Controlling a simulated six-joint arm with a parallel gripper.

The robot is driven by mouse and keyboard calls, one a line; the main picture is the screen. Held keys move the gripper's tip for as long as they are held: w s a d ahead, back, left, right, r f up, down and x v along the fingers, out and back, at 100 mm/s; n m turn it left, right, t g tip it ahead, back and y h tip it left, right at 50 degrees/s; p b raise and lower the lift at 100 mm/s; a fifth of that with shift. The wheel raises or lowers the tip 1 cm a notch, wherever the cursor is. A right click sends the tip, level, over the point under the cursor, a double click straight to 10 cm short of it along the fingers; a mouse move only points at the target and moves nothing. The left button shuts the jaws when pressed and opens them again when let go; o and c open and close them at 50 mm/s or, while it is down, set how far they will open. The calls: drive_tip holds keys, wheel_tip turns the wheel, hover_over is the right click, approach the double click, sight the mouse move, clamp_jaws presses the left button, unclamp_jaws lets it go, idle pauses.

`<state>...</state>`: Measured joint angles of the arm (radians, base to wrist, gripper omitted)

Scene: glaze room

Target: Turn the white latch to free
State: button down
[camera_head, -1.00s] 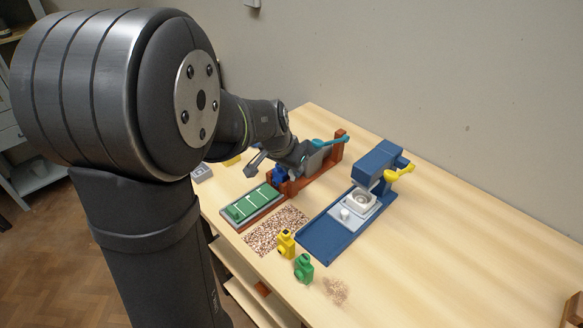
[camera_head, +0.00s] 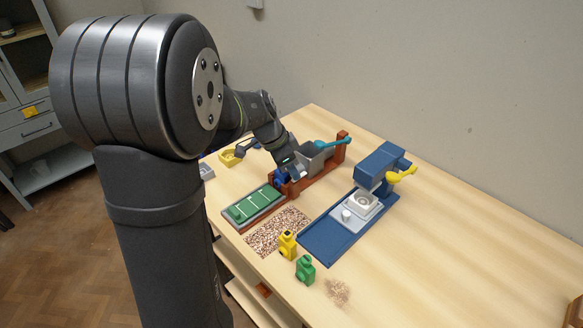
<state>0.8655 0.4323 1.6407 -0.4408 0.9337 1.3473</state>
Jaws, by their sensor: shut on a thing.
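My gripper (camera_head: 295,169) is down at the near end of a red-brown frame (camera_head: 322,171), in front of a grey hopper (camera_head: 313,153) with a teal handle (camera_head: 333,143). It is shut on a small pale piece that looks like the white latch, but the fingers and arm hide most of it, and its angle cannot be told. A blue part (camera_head: 280,178) sits just left of the fingertips. A white knob (camera_head: 347,215) stands on a pale plate of the blue press (camera_head: 332,232), well apart from my gripper.
A green ridged tray (camera_head: 254,204) and a speckled mat (camera_head: 276,233) lie in front of the frame. A yellow figure (camera_head: 287,244) and a green figure (camera_head: 305,269) stand near the front edge. A yellow lever (camera_head: 402,174) sticks out of the press.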

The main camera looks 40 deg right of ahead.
idle(0.4)
drive_tip(key=c, duration=1.3)
unclamp_jaws()
drive_tip(key=shift+o, duration=0.2)
drive_tip(key=v, duration=1.7)
drive_tip(key=shift+a+r, duration=0.15)
drive_tip(key=shift+a, duration=0.05)
drive_tip(key=x, duration=1.7)
drive_tip(key=shift+d+f, duration=0.2)
